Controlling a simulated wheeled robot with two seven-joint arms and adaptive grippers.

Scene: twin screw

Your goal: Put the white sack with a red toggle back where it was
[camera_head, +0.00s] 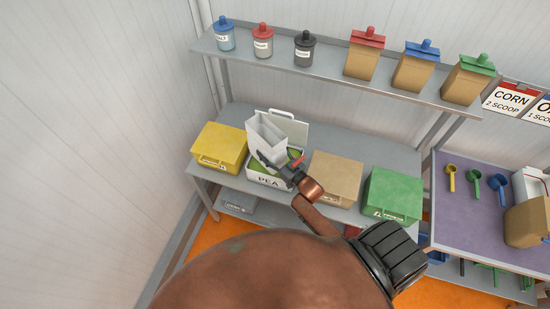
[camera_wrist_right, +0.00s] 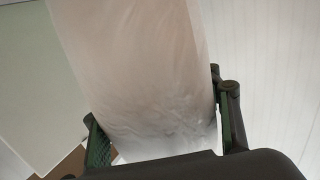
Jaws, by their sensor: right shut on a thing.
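A white sack (camera_head: 268,138) is tilted above the open PEA bin (camera_head: 268,181) on the shelf in the head view. My right gripper (camera_head: 280,168) is shut on it. A small red piece shows beside the gripper; I cannot tell for certain that it is the toggle. In the right wrist view the pale sack (camera_wrist_right: 140,70) fills the space between the two fingers (camera_wrist_right: 160,140). The bin's white lid (camera_head: 288,126) stands raised behind the sack, and green contents show inside the bin. My left gripper is not in view.
A yellow bin (camera_head: 220,147) stands left of the PEA bin; tan (camera_head: 335,177) and green (camera_head: 393,195) bins stand right. The upper shelf (camera_head: 330,78) holds small jars and brown sacks with coloured tops. A purple-topped table (camera_head: 465,215) holds scoops (camera_head: 473,183), a white container (camera_head: 530,185) and a brown sack (camera_head: 527,222).

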